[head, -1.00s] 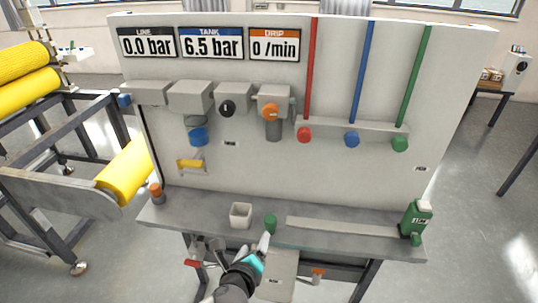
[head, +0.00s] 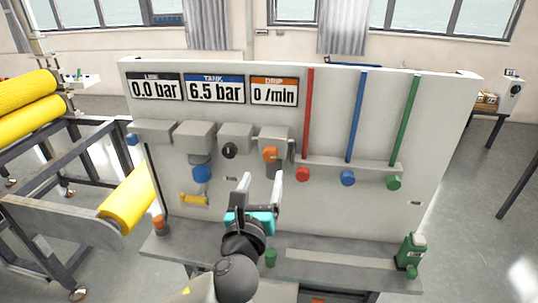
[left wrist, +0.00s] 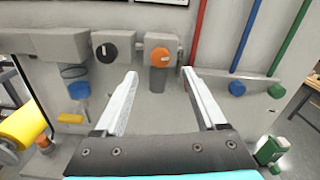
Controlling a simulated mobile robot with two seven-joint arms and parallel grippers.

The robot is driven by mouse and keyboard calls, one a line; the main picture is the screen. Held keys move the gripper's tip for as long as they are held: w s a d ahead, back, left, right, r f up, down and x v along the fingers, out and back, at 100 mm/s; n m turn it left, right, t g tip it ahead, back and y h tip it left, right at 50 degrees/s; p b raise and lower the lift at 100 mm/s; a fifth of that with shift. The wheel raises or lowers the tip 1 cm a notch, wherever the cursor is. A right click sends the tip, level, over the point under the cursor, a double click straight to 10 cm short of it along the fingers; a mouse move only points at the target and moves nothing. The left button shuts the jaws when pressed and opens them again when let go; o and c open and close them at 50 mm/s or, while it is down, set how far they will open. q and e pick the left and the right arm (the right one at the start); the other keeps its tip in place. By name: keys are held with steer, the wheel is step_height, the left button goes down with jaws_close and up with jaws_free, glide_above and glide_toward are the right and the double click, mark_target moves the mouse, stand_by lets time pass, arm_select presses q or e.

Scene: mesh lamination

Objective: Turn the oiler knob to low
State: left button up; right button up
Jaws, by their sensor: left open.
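The oiler on the upright panel has an orange knob (head: 270,154) on a grey block, with a dark grey cylinder below it. The drip display (head: 274,90) above it reads 0 /min. My left gripper (head: 262,177) is open and empty, just below the knob in the head view. In the left wrist view the orange knob (left wrist: 160,56) lies ahead, centred beyond and slightly above the two spread fingertips (left wrist: 159,73), apart from them. The knob's marking is too small to read. My right gripper is out of view.
A green bottle (head: 409,255) stands on the shelf (head: 390,277) below.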

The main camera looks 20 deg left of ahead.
mark_target(269, 156)
arm_select(q)
steer(key=x, duration=0.9)
steer(key=shift+w, duration=0.2)
jaws_close()
stand_by(0.3)
